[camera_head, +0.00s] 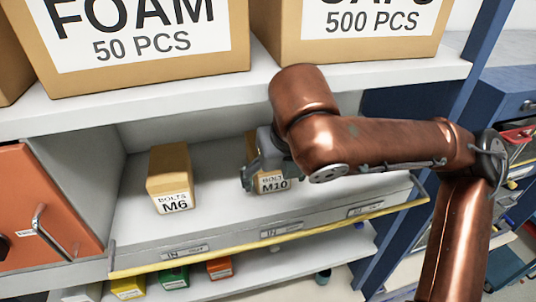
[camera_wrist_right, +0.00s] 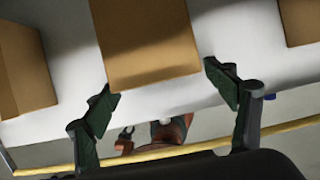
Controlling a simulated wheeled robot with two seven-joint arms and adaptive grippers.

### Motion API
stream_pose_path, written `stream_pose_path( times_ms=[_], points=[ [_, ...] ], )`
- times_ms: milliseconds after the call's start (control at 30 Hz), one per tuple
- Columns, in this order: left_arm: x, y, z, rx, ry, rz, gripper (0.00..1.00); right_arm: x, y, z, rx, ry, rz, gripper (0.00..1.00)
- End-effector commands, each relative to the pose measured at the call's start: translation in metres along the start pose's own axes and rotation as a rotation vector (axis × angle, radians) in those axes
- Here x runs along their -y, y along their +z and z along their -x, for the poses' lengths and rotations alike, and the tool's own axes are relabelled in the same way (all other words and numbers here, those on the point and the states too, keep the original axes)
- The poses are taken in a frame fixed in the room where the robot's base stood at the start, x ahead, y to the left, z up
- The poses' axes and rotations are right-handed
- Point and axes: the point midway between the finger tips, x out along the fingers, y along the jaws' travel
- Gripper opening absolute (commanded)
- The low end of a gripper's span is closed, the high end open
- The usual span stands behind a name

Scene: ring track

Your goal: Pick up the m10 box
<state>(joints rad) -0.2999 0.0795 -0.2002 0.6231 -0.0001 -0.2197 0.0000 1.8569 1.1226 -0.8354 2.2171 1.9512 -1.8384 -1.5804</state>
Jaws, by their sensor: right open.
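The m10 box (camera_head: 273,183) is a small tan carton labelled "BOLTS M10" on the middle shelf. My right gripper (camera_head: 262,172) is at this box, and its fingers and wrist hide much of the box in the head view. In the right wrist view a tan box (camera_wrist_right: 150,45), which looks like the m10 box, lies between and just beyond the two open fingertips of my right gripper (camera_wrist_right: 160,82). I see no clear grip on it. My left gripper does not show in the head view.
The M6 box (camera_head: 170,180) stands to the left on the same shelf. A yellow rail (camera_head: 270,240) runs along its front edge. The upper shelf (camera_head: 150,110) with large cartons is close above my arm. An orange drawer (camera_head: 45,210) is at the left.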

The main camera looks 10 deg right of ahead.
Motion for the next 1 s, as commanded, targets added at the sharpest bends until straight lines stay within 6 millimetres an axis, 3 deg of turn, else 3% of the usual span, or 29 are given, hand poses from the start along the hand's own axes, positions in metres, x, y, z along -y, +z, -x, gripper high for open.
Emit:
stream_pose_path(
  times_ms=[133,400,1000],
  points=[
    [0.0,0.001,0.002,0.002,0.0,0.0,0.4,0.001,-0.001,-0.018,-0.005,-0.003,-0.002,0.78],
    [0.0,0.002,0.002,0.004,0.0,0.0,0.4,0.001,-0.002,-0.021,-0.003,-0.002,-0.002,0.78],
    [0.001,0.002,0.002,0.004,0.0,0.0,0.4,0.001,-0.002,-0.02,-0.003,-0.002,-0.002,0.37]
  ],
)
